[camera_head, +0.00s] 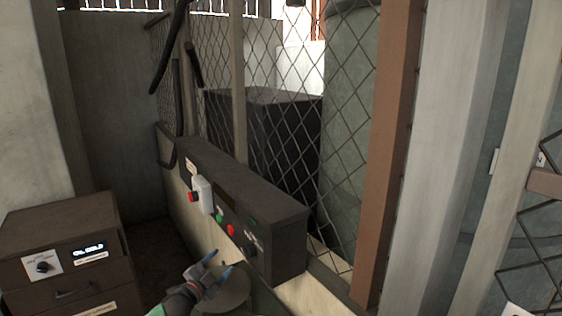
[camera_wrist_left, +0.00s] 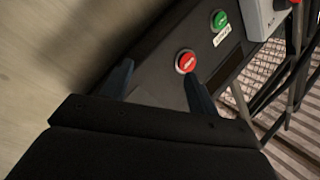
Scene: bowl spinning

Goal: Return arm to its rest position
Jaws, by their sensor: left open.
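My left gripper (camera_head: 219,263) is low in the middle of the head view, in front of a dark control panel (camera_head: 262,203). Its two blue-tipped fingers are apart with nothing between them. In the left wrist view the gripper (camera_wrist_left: 157,74) shows spread fingers, the right one overlapping the panel near a red button (camera_wrist_left: 186,61). I cannot tell whether it touches. A green button (camera_wrist_left: 219,20) is farther up the panel. My right gripper is out of view.
A brown drawer cabinet (camera_head: 62,222) with a small lit display stands at the left. A wire mesh fence (camera_head: 285,125) and a brown post (camera_head: 385,150) rise behind the panel. A white box with a red button (camera_head: 203,194) sits on the panel's far part.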

